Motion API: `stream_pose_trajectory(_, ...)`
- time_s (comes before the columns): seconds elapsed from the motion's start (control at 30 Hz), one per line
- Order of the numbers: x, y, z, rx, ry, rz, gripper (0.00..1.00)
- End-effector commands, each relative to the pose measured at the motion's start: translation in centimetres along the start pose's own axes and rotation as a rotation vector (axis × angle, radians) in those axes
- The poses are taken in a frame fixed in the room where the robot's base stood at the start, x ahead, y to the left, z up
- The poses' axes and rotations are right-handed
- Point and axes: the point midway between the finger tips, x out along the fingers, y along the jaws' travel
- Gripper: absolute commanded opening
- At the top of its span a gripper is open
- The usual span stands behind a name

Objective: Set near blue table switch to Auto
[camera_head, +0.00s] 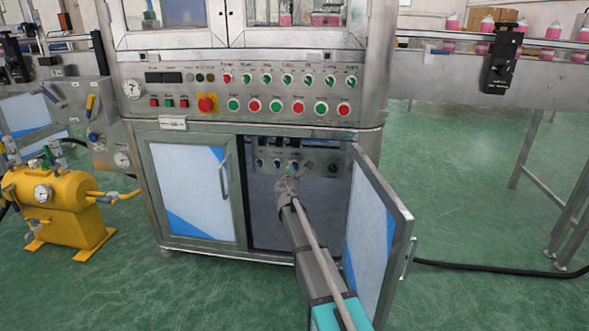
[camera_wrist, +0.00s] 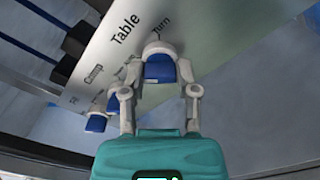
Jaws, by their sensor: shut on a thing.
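The blue table switch (camera_wrist: 160,70) is a blue knob on a pale panel beside the printed word "Table". My gripper (camera_wrist: 159,74) has a finger on each side of this knob and is shut on it. In the head view my gripper (camera_head: 288,183) reaches into the open lower cabinet, up to the small panel with a row of blue knobs (camera_head: 277,163). I cannot read which position the switch points to. Another blue knob (camera_wrist: 96,122) shows to the left in the wrist view, near the word "Comp".
The open cabinet door (camera_head: 372,235) stands to the right of my arm. The closed left door (camera_head: 190,190) is beside the opening. Above are rows of buttons (camera_head: 270,106) on the machine front. A yellow tank (camera_head: 65,205) stands at left.

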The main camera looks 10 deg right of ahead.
Motion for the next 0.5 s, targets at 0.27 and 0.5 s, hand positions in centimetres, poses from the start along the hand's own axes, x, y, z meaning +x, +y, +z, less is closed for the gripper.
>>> stream_pose_trajectory(0.27,-0.02,0.01,-0.03,-0.001,0.0,0.001,0.68)
stream_pose_trajectory(0.5,-0.01,0.0,-0.01,0.0,0.0,0.0,0.74)
